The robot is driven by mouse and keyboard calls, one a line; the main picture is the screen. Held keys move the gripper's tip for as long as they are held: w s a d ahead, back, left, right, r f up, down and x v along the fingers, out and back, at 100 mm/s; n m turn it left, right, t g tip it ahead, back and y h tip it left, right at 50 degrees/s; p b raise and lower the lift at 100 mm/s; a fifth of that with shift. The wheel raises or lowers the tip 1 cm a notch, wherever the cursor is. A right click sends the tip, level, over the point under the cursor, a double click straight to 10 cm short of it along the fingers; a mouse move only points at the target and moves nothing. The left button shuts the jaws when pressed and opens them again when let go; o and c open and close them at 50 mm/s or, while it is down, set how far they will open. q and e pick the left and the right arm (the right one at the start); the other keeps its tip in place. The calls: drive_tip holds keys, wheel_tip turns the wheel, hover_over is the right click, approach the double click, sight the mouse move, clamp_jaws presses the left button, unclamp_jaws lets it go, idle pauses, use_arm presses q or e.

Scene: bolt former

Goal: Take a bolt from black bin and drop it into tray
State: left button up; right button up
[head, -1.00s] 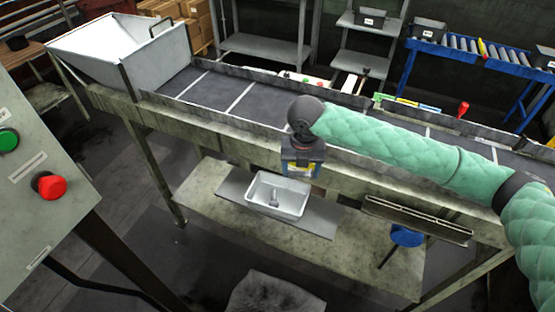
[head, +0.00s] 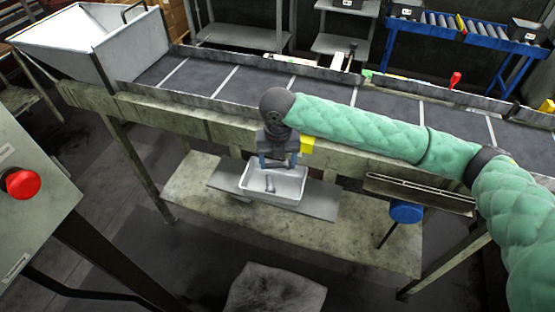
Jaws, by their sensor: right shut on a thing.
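The white tray (head: 291,197) sits on a grey board on the low shelf under the conveyor. One bolt (head: 270,184) lies inside it. My right gripper (head: 278,161) points down just above the tray's back part. Its blue-tipped fingers are shut on a bolt, which shows only as a small dark shape between them. Black bins stand at the back, one on the shelf rack (head: 348,3) and others on the blue roller table (head: 407,11), (head: 527,31). I cannot tell which the task means. My left gripper is not in view.
The conveyor (head: 250,88) runs above and behind the tray, with its front beam close to my right gripper. A white hopper (head: 85,45) stands at its left end. A control box with a red button (head: 22,183) is at left. A blue stool (head: 405,212) stands at right.

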sight(278, 163)
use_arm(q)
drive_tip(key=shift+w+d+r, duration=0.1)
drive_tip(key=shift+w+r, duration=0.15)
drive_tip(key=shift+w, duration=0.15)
use_arm(e)
drive_tip(key=shift+f, duration=0.25)
drive_tip(key=o, duration=1.2)
drive_tip(key=shift+c, duration=0.2)
drive_tip(key=shift+r, duration=0.15)
drive_tip(key=shift+r+b, duration=0.3)
drive_tip(key=shift+b, duration=0.1)
wheel_tip(278, 163, up, 6)
drive_tip(key=shift+f+b, duration=0.25)
drive_tip(key=shift+b, duration=0.75)
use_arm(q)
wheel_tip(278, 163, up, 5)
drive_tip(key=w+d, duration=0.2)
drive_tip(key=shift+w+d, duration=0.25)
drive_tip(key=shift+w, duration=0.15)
use_arm(e)
drive_tip(key=shift+r, duration=0.7)
